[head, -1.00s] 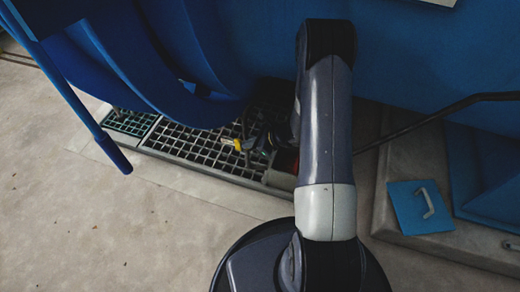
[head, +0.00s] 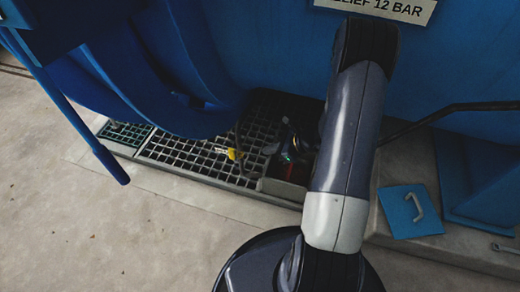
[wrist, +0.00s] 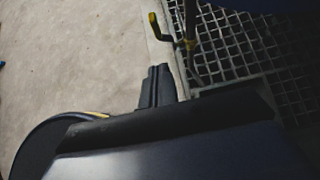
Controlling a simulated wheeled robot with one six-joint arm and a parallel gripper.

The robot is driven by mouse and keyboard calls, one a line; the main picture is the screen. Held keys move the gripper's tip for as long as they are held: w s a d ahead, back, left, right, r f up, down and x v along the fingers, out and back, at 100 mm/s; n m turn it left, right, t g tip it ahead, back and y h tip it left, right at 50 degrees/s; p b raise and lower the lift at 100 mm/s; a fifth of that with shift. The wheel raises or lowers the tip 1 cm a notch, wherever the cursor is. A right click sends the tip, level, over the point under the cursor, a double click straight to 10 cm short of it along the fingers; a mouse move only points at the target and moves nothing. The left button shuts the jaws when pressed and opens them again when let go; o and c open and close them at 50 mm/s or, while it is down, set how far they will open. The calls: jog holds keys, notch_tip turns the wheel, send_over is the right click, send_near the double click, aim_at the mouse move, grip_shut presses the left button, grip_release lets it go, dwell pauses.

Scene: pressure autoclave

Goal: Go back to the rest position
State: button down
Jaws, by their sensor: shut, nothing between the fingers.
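My gripper (wrist: 158,85) shows in the wrist view with its dark fingers together and nothing between them. It is above the edge between the concrete floor and the floor grating. A small valve with a yellow handle (wrist: 154,24) on a thin upright pipe (wrist: 190,45) is just beyond the fingertips in that picture, apart from them. In the head view the yellow handle (head: 234,154) shows over the grating, left of my arm.
The large blue autoclave vessel (head: 270,55) fills the back, with a blue bar (head: 105,160) reaching down at left. The grating (head: 185,150) lies beneath. Bare floor (head: 100,230) is free at front left.

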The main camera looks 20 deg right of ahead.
jog(key=shift+s+d+r, duration=0.25)
jog(key=shift+d+r, duration=0.1)
jog(key=r+b+x, duration=0.1)
jog(key=b+x, duration=0.2)
jog(key=x, duration=1)
jog(key=shift+w+a, duration=0.2)
jog(key=shift+a, duration=0.2)
